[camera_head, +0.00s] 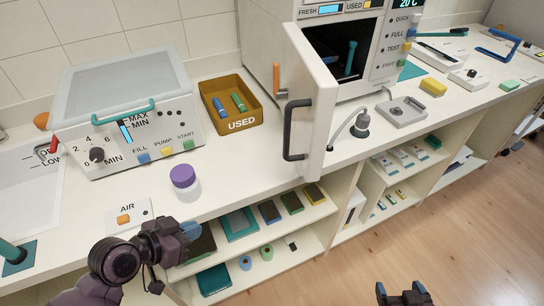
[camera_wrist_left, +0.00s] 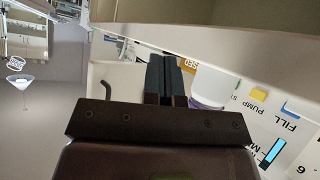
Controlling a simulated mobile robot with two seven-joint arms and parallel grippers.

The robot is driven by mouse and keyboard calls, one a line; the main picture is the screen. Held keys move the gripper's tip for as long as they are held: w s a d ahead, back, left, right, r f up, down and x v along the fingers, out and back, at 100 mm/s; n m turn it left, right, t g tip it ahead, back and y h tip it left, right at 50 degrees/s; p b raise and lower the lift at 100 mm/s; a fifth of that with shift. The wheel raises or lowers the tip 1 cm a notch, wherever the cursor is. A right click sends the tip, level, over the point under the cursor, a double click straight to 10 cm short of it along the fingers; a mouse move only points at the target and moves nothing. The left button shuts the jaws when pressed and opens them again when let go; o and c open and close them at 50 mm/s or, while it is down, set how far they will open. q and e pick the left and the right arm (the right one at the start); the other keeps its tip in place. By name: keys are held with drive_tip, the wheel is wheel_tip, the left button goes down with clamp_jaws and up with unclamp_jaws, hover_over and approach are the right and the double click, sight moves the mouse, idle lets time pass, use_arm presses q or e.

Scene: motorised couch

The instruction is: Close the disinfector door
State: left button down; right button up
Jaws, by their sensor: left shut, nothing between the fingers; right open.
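The disinfector (camera_head: 345,55) stands at the back of the counter, with its dark chamber exposed and a teal-handled item inside. Its white door (camera_head: 318,100) is swung wide open toward the front, with a dark bar handle (camera_head: 288,130) on its left face. My left gripper (camera_head: 188,230) is shut and empty at the counter's front edge, left of and apart from the door. Its closed fingers show in the left wrist view (camera_wrist_left: 166,78); a pale panel with a dark hooked bar beside them may be the door. My right gripper (camera_head: 404,292) is open and empty at the bottom, over the floor.
A purple-lidded jar (camera_head: 185,182) stands between my left gripper and a white control-panel machine (camera_head: 130,105). An orange USED tray (camera_head: 231,118) is left of the door. A curved tap (camera_head: 358,125) stands close right of it. Shelves below hold several small items.

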use_arm(q)
drive_tip(key=w+d+r+m+g+h+b, duration=0.1)
drive_tip(key=w+d+r+m+h, duration=0.15)
drive_tip(key=r+h, duration=0.35)
drive_tip(key=w+d+r+m+h, duration=0.2)
drive_tip(key=w+r+m+h, duration=0.15)
drive_tip(key=r, duration=0.45)
drive_tip(key=p+x, duration=0.4)
drive_tip(key=x, duration=0.9)
drive_tip(key=shift+s+d+f+m+y+p, duration=0.15)
drive_tip(key=shift+d+f+m+y+p, duration=0.2)
drive_tip(key=shift+f, duration=0.35)
use_arm(e)
drive_tip(key=r, duration=0.3)
drive_tip(key=shift+s+d+r, duration=0.1)
drive_tip(key=shift+s+r, duration=0.1)
drive_tip(key=shift+r, duration=0.1)
use_arm(q)
drive_tip(key=shift+a, duration=0.1)
use_arm(e)
drive_tip(key=shift+w+r, duration=0.15)
drive_tip(key=shift+w, duration=0.2)
